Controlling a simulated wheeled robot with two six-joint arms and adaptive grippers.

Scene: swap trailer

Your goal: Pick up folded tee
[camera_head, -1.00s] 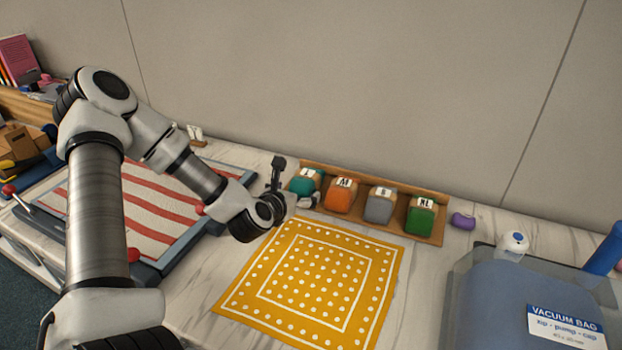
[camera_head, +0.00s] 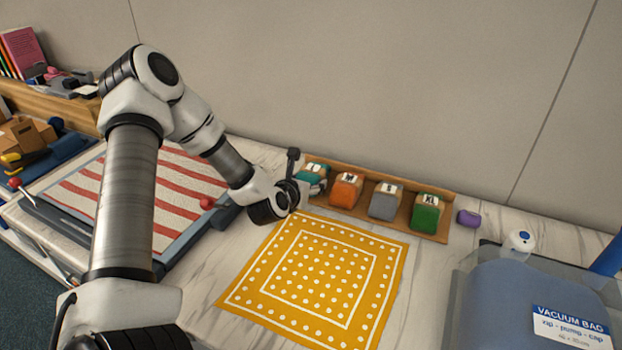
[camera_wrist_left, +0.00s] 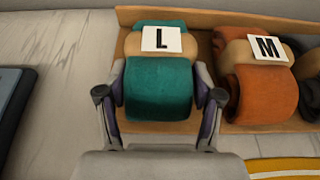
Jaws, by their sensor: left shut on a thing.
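The folded tees are rolled bundles with paper size tags, standing in a row in a wooden tray (camera_head: 444,206). The teal tee (camera_wrist_left: 158,88), tagged L, is at the tray's left end. My left gripper (camera_wrist_left: 160,103) is shut on it, one finger on each side, and the tee still sits within the tray. In the head view the wrist and gripper (camera_head: 304,188) cover part of the teal tee (camera_head: 316,171). To its right stand the orange tee (camera_head: 346,190) tagged M, the grey tee (camera_head: 384,204) tagged S, and the green tee (camera_head: 426,216) tagged XL. My right gripper is not in view.
A yellow dotted cloth (camera_head: 315,272) lies flat in front of the tray. A red-striped board (camera_head: 160,205) with red knobs is at left. The wall is close behind.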

